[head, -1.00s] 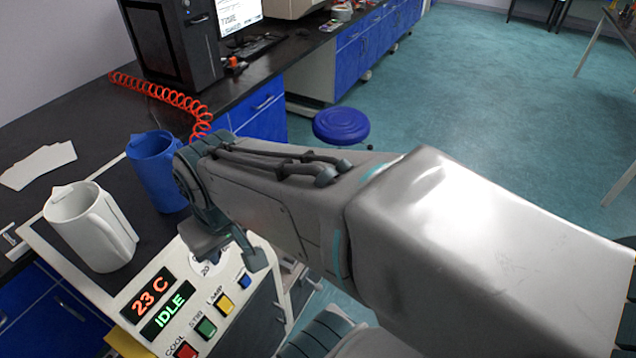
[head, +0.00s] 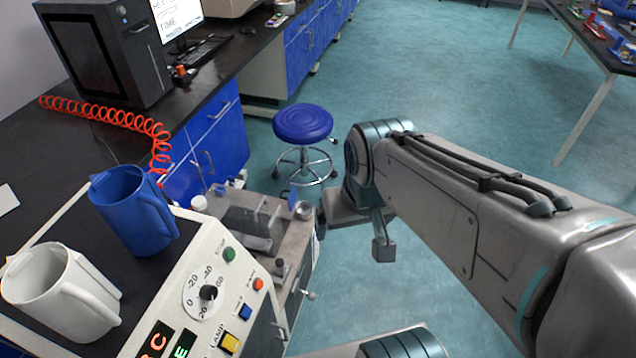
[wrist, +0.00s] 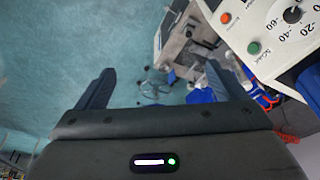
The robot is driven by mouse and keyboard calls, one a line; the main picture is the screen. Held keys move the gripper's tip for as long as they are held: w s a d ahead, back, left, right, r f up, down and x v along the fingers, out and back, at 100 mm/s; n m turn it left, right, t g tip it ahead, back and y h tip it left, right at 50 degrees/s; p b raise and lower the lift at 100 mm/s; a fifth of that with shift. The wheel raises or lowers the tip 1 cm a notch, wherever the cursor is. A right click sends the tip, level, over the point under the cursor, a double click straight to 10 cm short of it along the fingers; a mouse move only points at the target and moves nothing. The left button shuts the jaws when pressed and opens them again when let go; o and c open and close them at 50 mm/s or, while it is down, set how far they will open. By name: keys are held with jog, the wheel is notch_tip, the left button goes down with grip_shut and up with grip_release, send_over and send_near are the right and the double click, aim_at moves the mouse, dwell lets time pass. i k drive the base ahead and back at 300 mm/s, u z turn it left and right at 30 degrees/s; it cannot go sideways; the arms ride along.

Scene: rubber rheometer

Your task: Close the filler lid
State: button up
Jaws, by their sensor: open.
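The machine with the metal top (head: 262,232) stands beside the control panel in the head view. The machine (wrist: 185,55) shows beyond the fingers there.
The white control panel (head: 225,290) with knob and buttons stands left of the machine. A blue jug (head: 133,212) and a white jug (head: 58,295) stand on the dark top. A blue stool (head: 302,124) is behind the machine.

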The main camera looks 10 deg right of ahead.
aim_at(292, 197)
jog(key=u, duration=0.05)
jog(key=k, duration=0.55)
jog(key=z, duration=0.7)
jog(key=i, duration=1.75)
jog(key=u, duration=0.65)
